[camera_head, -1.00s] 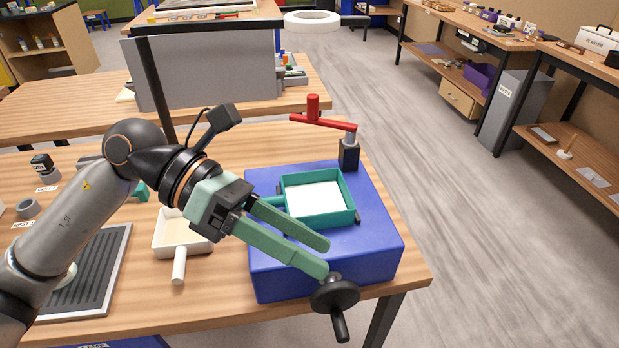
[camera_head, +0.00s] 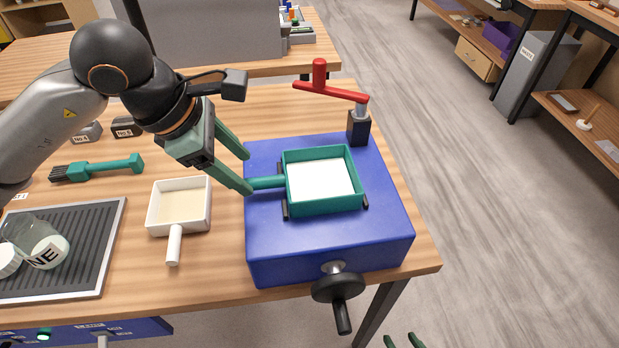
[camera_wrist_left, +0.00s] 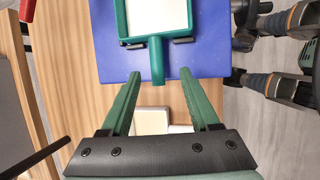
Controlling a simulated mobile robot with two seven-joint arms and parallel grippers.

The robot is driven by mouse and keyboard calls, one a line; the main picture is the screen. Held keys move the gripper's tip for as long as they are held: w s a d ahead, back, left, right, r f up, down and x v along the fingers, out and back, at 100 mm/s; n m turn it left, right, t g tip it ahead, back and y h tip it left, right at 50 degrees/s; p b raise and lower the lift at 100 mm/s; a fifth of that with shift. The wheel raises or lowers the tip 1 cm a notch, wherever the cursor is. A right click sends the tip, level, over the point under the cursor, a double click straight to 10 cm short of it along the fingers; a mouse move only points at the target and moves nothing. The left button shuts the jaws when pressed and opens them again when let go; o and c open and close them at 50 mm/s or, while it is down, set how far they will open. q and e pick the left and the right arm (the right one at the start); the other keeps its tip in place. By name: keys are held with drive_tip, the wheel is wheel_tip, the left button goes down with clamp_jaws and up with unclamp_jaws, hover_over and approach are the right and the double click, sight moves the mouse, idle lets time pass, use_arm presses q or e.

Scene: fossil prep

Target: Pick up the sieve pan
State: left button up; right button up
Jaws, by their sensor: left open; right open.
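The sieve pan, a teal square pan with a white bottom (camera_head: 321,180), sits level on a blue box (camera_head: 330,238). Its teal handle (camera_head: 266,183) points left. My left gripper (camera_head: 247,171) is open and empty at the handle's free end. In the left wrist view, the handle (camera_wrist_left: 157,66) lies between the spread green fingertips of this gripper (camera_wrist_left: 160,76), with room on both sides. The pan (camera_wrist_left: 122,18) shows beyond them. At the bottom edge of the head view, only the green fingertips of my right gripper (camera_head: 403,342) show, spread apart.
Small black brackets (camera_head: 285,208) flank the pan. A red lever (camera_head: 330,92) stands at the box's back right; a black hand crank (camera_head: 338,288) is on its front. A white pan (camera_head: 180,205), a green brush (camera_head: 105,168) and a ridged tray (camera_head: 85,270) lie left.

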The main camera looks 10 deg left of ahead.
sight(256, 180)
use_arm(q)
drive_tip(key=shift+w+a+p+x, duration=0.15)
drive_tip(key=shift+p+x, duration=0.1)
drive_tip(key=shift+x, duration=1.1)
drive_tip(key=shift+w+a+p+x, duration=0.1)
drive_tip(key=shift+p+x, duration=0.1)
drive_tip(key=shift+x, duration=1.2)
clamp_jaws()
